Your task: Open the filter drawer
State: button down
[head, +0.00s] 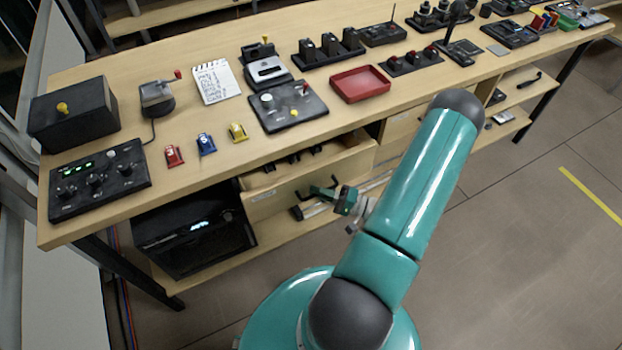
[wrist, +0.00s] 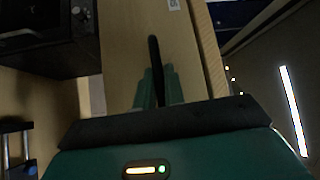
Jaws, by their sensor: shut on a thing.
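The filter drawer (head: 310,180) is a light wood drawer under the tabletop, and it stands pulled out partway. Its inside shows above the front, with several dark items (head: 294,158) in it. A small white label is on its front; it also shows in the wrist view (wrist: 174,5). My gripper (head: 332,190) is at the drawer front, and its green fingers also show in the wrist view (wrist: 158,88). They are shut on the black bar handle (wrist: 154,55). Part of the handle is hidden between the fingers.
A black device (head: 195,232) with a lit display stands on the lower shelf, left of the drawer. The tabletop (head: 215,118) above holds control boxes, a notepad (head: 212,82) and a red tray (head: 360,84). The floor (head: 500,250) at the right is clear.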

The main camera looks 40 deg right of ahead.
jog(key=s+a, duration=0.2)
jog(key=s, duration=0.5)
jog(key=s+a, duration=0.2)
jog(key=s, duration=0.6)
jog(key=shift+s+a, duration=0.2)
jog(key=shift+a, duration=0.05)
jog(key=c, duration=1.5)
grip_release()
jog(key=v, duration=1.3)
jog(key=shift+s+d, duration=0.2)
jog(key=shift+s, duration=0.15)
